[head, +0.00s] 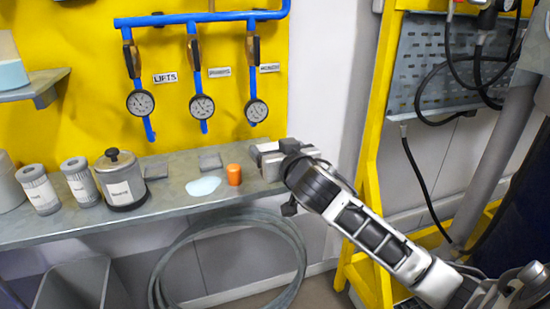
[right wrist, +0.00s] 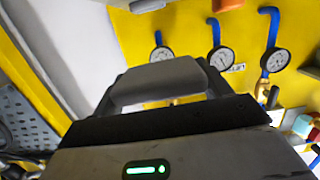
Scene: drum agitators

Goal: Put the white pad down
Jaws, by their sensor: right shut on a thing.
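My right gripper (head: 264,160) is at the right end of the grey shelf (head: 150,210), its arm coming in from the lower right. In the right wrist view the gripper (right wrist: 160,88) is shut on a pale grey-white pad (right wrist: 155,80), which spans the space between the fingers. In the head view the fingers largely hide the pad, and I cannot tell whether it touches the shelf. A whitish puddle (head: 203,186) lies on the shelf to the left of the gripper. My left gripper is not in view.
An orange cup (head: 234,175) stands just left of the gripper. A grey block (head: 210,162) lies behind the puddle. A lidded pot (head: 120,182) and labelled canisters (head: 78,182) stand further left. Blue pipes with gauges (head: 256,110) hang behind. A yellow frame (head: 368,150) stands right.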

